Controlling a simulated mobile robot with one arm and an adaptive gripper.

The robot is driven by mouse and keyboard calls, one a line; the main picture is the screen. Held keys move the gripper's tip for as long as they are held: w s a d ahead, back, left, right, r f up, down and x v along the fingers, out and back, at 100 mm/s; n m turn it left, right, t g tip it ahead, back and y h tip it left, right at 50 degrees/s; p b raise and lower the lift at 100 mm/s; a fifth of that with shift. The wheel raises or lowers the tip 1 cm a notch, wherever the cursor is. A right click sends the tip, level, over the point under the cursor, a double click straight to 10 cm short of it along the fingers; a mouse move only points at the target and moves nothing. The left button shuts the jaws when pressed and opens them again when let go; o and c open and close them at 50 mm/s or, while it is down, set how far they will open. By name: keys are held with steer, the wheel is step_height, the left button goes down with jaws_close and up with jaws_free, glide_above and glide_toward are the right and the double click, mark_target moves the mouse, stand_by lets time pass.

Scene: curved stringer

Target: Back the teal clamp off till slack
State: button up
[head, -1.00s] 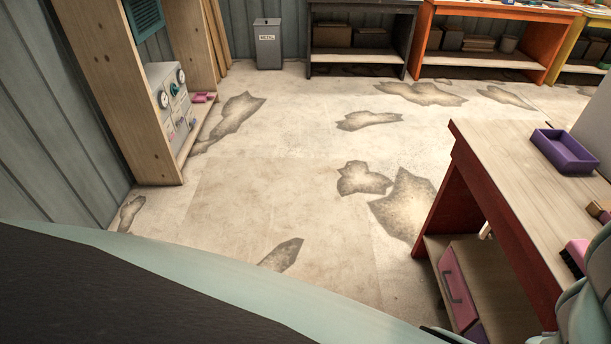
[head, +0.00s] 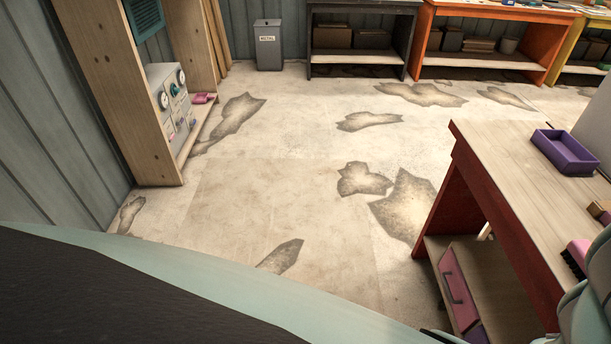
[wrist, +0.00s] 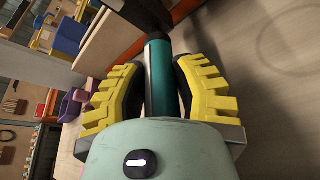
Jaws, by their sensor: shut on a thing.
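In the wrist view, my gripper (wrist: 160,95) has yellow ribbed fingers on both sides of a teal cylinder (wrist: 161,75), which looks like the handle of the teal clamp. The fingers are shut on it. A dark part of the clamp (wrist: 140,14) shows beyond the handle at the top of the view. The clamp's jaws and screw tip cannot be made out. The head view does not show the clamp or my gripper fingers.
In the head view, a red-legged workbench (head: 520,190) stands at the right, with a purple tray (head: 565,151) and a pink brush (head: 577,256) on it. A wooden shelf unit (head: 120,80) stands at the left. The patchy floor (head: 270,200) between them is clear.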

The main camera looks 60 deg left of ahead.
jaws_close()
steer(key=shift+r+n+g+h+p, duration=0.1)
steer(key=shift+n+g+h+p, duration=0.25)
steer(key=shift+n+p, duration=0.3)
steer(key=shift+w+a+n+g+h, duration=0.1)
steer(key=shift+a+n+g+h, duration=0.15)
steer(key=shift+n+g+h, duration=0.5)
steer(key=n, duration=0.2)
steer(key=n+g+h, duration=0.1)
steer(key=n, duration=0.1)
steer(key=shift+h, duration=0.3)
steer(key=n+b, duration=0.1)
steer(key=n+h+b, duration=0.2)
steer(key=n, duration=0.1)
steer(key=shift+w+a+f+g, duration=0.1)
steer(key=shift+f+g, duration=0.2)
steer(key=n+h+b, duration=0.1)
steer(key=n+b, duration=0.1)
steer(key=shift+n+h+b, duration=0.3)
steer(key=shift+h+b, duration=0.1)
steer(key=shift+n+h+b, duration=0.6)
steer(key=shift+n+b, duration=0.25)
steer(key=shift+n, duration=0.25)
